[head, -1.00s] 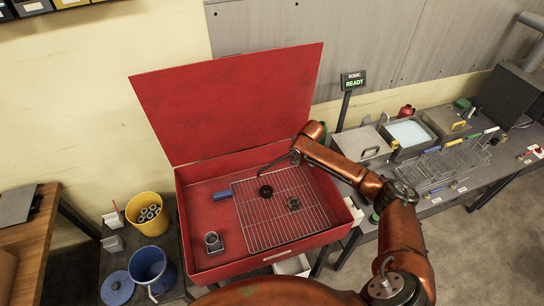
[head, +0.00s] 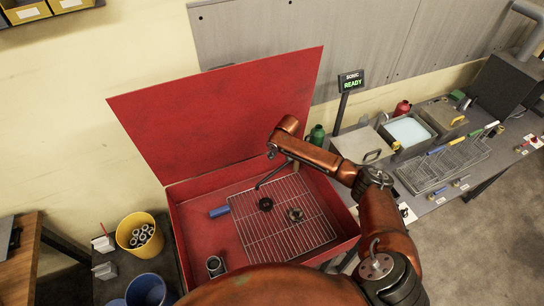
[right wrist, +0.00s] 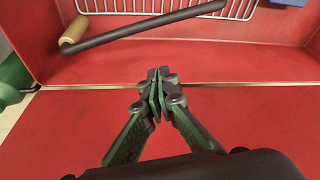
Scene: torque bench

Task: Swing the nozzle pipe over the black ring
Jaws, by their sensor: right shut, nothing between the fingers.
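The black ring (head: 265,204) lies on the wire grid in the red basin. The thin dark nozzle pipe (head: 272,177) reaches in from the basin's back wall. In the head view its free end shows just up and left of the ring. In the right wrist view the pipe (right wrist: 150,27) crosses the top, with a tan grip (right wrist: 73,32) at its left end. My right gripper (head: 271,152) is above the back edge, apart from the pipe. Its fingers (right wrist: 157,92) are shut and empty. My left gripper is not in view.
A grey toothed part (head: 295,215) sits on the wire grid (head: 318,235) beside the ring. A blue-handled tool (head: 219,211) and a small metal part (head: 214,265) lie left of the grid. The red lid (head: 215,120) stands open behind. A green bottle (head: 316,137) stands right.

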